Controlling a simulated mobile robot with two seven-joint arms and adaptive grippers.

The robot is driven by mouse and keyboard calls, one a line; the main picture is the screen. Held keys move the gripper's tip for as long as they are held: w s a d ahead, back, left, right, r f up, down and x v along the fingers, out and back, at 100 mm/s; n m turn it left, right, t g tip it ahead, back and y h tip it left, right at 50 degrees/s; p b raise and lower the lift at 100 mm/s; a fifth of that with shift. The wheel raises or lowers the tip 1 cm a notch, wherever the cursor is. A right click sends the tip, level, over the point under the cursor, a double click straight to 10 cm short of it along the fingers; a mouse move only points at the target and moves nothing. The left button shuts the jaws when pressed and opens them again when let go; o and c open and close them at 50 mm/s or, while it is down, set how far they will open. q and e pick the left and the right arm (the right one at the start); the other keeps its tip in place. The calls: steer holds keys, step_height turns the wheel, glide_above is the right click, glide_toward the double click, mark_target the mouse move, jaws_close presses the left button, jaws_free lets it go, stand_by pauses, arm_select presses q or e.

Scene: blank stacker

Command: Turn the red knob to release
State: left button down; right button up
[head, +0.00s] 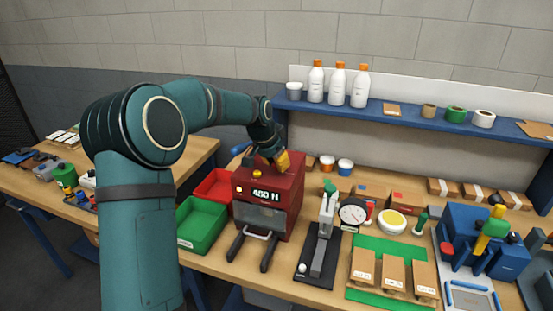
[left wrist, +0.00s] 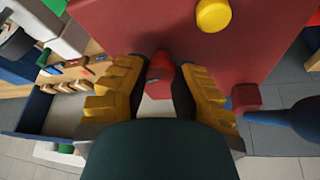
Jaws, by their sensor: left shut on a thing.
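A red knob (left wrist: 160,68) sticks out from the machine's red body (left wrist: 130,22) in the left wrist view. My left gripper (head: 282,161) is at the machine's top, coming in from the left and behind. In the left wrist view its yellow ridged fingers (left wrist: 160,90) are shut on the red knob, one on each side. The knob is hidden by the gripper in the head view. My right gripper is not in view.
A yellow button (left wrist: 213,15) and a smaller red block (left wrist: 245,96) are close to my left fingers. A blue handle (left wrist: 292,118) juts out nearby. A green bin (head: 202,226) and a red bin (head: 214,185) stand left of the machine. A black lever stand (head: 318,255) is on its right.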

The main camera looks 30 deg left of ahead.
arm_select(q)
steer(key=shift+f+m+g+h+p, duration=0.15)
steer(key=shift+m+h+p, duration=0.2)
steer(key=shift+m, duration=0.6)
steer(key=shift+f+m+g+h+p, duration=0.2)
steer(key=shift+m+h, duration=0.15)
steer(key=shift+m, duration=0.6)
steer(key=c, duration=0.6)
jaws_free()
steer(key=shift+w, duration=0.1)
steer(key=shift+r, duration=0.1)
steer(key=shift+r, duration=0.15)
steer(key=v, duration=1.2)
